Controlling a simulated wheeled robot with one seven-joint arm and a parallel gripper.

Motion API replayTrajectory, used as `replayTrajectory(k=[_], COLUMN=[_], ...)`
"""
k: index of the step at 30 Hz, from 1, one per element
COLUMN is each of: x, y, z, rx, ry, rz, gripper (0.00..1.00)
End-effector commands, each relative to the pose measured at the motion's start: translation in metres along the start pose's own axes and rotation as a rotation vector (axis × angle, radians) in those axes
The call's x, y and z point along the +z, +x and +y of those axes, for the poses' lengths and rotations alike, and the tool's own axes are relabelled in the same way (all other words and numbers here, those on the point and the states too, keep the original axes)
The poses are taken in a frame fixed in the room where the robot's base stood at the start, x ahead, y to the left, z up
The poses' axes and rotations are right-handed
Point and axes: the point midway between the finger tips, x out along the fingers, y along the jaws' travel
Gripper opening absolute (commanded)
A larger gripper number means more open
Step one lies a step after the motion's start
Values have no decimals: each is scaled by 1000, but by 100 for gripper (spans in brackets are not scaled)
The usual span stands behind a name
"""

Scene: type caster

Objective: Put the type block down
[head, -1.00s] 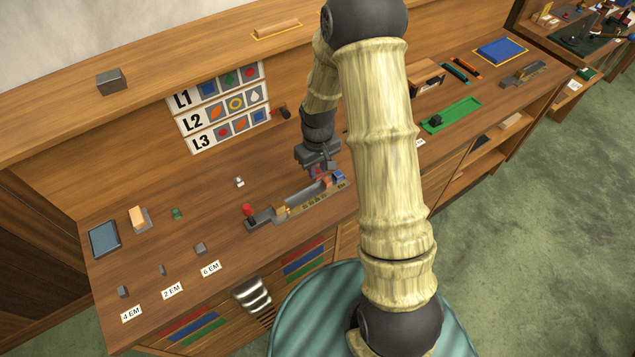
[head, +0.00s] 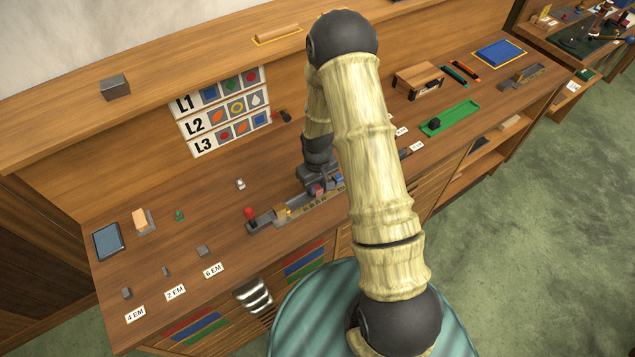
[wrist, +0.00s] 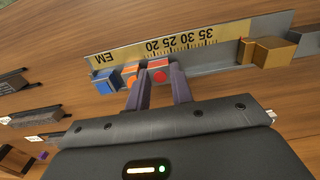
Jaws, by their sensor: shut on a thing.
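The type block with a red disc on its face (wrist: 160,77) is between the two fingers of my gripper (wrist: 160,86), which is shut on it. In the wrist view it lines up beside an orange-marked block (wrist: 130,74) and a blue block (wrist: 103,84) in the grey composing stick (wrist: 222,58). I cannot tell whether its base touches the stick's floor. The stick has a yellow EM scale (wrist: 150,46) and a brass slider (wrist: 272,50), with open channel between held block and slider. In the head view my gripper (head: 318,190) is low over the stick (head: 262,225), partly hiding the blocks.
A red knob (head: 249,212) stands at the stick's left end. Small grey spacers (head: 202,250) lie by the EM labels at the front left. A layout board (head: 225,110) leans at the back. A green tray (head: 450,118) lies to the right.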

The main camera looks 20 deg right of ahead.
Motion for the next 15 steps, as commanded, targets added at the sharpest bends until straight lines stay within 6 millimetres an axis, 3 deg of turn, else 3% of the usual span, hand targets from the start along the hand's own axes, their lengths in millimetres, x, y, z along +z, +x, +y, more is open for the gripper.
replayTrajectory(k=[10,11,12,15], x=[0,0,0,0], y=[4,4,3,3], z=[0,0,0,0], rx=[0,0,0,0], ry=[0,0,0,0], rz=[1,1,1,1], gripper=[0,24,32,32])
